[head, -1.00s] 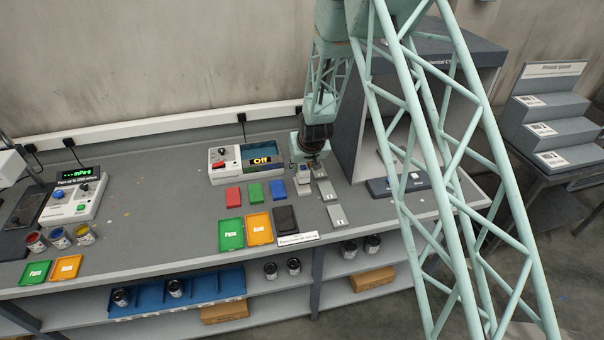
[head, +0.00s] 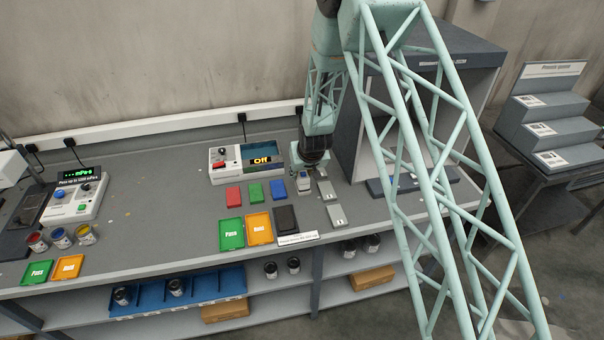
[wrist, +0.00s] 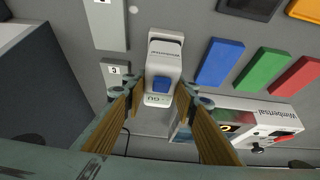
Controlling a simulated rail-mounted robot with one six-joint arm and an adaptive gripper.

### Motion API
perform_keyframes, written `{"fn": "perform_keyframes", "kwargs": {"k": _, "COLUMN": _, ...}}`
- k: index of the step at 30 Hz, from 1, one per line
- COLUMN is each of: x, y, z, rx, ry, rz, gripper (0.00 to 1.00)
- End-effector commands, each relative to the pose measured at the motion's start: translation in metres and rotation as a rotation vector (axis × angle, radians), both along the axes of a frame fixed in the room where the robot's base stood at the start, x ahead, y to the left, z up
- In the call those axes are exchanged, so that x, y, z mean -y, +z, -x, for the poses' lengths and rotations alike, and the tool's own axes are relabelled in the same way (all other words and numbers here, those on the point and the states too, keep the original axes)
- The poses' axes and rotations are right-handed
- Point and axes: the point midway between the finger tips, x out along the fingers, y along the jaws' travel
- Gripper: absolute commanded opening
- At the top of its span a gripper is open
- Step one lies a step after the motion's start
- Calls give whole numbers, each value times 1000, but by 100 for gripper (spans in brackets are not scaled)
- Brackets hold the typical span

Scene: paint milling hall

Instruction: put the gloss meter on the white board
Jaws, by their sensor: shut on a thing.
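The gloss meter (wrist: 164,52) is a small white and grey block with a blue patch, in the middle of the wrist view. My gripper (wrist: 158,98) is shut on its near end, one finger on each side. In the head view the gloss meter (head: 304,183) shows below my gripper (head: 305,177), beside the blue board. I cannot tell whether it touches the bench. I cannot make out a clearly white board; my arm hides part of the booth area.
Blue (head: 277,189), green (head: 255,193) and red (head: 233,197) boards lie left of my gripper. Grey numbered plates (head: 327,190) lie to the right, near the dark booth (head: 347,135). Behind is a device reading Off (head: 225,165). Green and orange trays stand in front.

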Motion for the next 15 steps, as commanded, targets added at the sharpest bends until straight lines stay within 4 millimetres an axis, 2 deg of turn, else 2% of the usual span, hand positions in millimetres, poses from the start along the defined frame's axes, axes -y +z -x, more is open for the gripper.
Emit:
{"fn": "perform_keyframes", "kwargs": {"k": 12, "x": 0, "y": -3, "z": 0, "rx": 1, "ry": 0, "rz": 0, "gripper": 9}}
{"fn": "perform_keyframes", "kwargs": {"k": 13, "x": 0, "y": -4, "z": 0, "rx": -1, "ry": 0, "rz": 0, "gripper": 26}}
{"fn": "perform_keyframes", "kwargs": {"k": 15, "x": 0, "y": -3, "z": 0, "rx": -1, "ry": 0, "rz": 0, "gripper": 33}}
